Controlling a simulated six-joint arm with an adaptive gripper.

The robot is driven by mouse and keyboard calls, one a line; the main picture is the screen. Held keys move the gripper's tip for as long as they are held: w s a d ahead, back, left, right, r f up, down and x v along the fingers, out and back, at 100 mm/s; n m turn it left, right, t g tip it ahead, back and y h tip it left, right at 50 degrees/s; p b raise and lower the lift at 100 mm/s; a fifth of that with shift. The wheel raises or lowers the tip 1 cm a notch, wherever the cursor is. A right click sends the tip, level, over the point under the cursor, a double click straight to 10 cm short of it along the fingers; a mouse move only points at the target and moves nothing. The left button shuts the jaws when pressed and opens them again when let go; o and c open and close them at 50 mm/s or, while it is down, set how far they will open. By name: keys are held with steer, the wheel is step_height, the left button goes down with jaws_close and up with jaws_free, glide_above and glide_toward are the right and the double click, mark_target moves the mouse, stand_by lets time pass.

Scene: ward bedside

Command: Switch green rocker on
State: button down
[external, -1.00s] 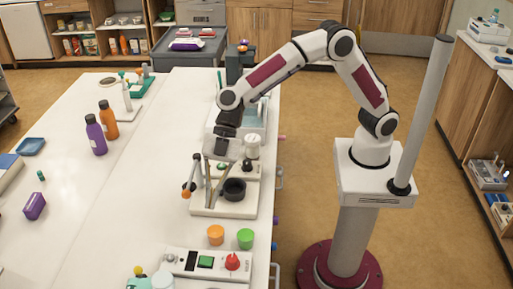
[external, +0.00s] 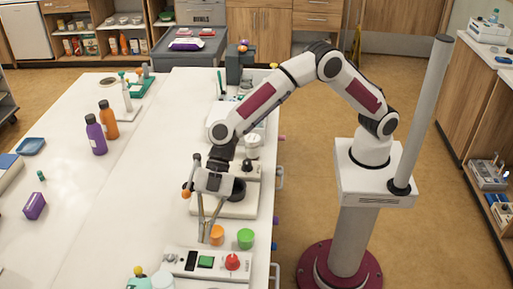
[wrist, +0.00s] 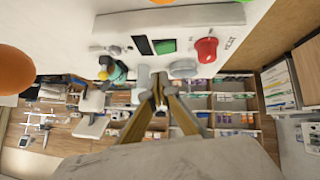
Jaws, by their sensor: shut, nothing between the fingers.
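The green rocker (external: 205,262) is a small green rectangle on a pale panel box (external: 180,268) near the front of the table. It also shows in the wrist view (wrist: 164,46), beside a dark rectangle and a red knob. My gripper (external: 204,240) points down just behind the panel, its long tan fingers closed together at the tips with nothing between them. In the wrist view the fingertips (wrist: 160,78) appear below the green rocker, apart from it in the picture. I cannot tell the rocker's tilt.
A red knob (external: 232,262) stands right of the rocker. Purple (external: 96,140) and orange (external: 109,120) bottles stand left. The middle table is largely clear.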

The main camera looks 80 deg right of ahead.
mark_target(203, 260)
steer(key=shift+w+a+f, duration=0.15)
steer(key=shift+w+f, duration=0.05)
steer(key=shift+f, duration=0.95)
steer(key=shift+w+a+f, duration=0.1)
steer(key=shift+w+f, duration=0.1)
steer(key=shift+f, duration=0.9)
steer(key=shift+w+f, duration=0.3)
steer(key=shift+f, duration=0.15)
steer(key=shift+s+r, duration=0.1)
steer(key=shift+s, duration=0.25)
steer(key=shift+s+r, duration=0.1)
steer(key=shift+s, duration=0.35)
steer(key=shift+r, duration=0.15)
